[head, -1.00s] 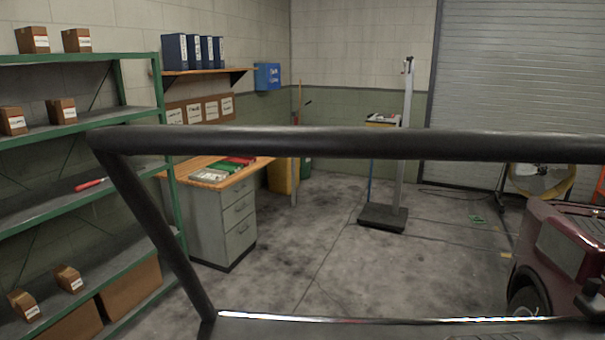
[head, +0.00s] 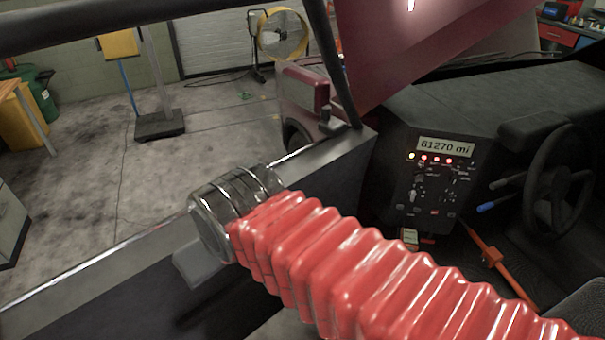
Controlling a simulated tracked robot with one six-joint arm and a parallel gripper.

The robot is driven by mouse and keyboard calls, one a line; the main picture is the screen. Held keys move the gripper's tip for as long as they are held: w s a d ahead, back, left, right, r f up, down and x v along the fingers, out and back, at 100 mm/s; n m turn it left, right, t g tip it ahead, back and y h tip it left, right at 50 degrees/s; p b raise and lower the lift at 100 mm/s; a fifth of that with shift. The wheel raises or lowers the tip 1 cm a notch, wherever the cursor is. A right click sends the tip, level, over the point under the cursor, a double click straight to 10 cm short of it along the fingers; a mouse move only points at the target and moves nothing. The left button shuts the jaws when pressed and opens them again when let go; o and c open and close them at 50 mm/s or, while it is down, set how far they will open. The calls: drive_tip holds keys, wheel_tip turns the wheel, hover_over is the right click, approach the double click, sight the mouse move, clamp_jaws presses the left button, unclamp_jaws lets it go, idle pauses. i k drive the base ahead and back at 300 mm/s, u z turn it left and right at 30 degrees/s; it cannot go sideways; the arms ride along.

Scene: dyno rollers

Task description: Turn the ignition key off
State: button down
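The dark dash panel (head: 432,185) in the head view carries a lit display reading 61270 mi, a row of small lights, one yellow and several red, and several small switches and knobs. A small pale fitting (head: 416,188) stands out on the panel's left half; I cannot tell if it is the ignition key. My arm's red ribbed sleeve crosses the lower middle, in front of and left of the panel. No gripper fingers show in the view.
A steering wheel (head: 555,185) with stalks is right of the panel. An orange lever or strap (head: 492,256) lies below it. A dark door sill and a frame bar are at left. A red vehicle (head: 305,100) and a yellow fan (head: 282,35) stand beyond on the open floor.

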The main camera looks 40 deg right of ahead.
sight(418, 175)
drive_tip(key=z, duration=2.45)
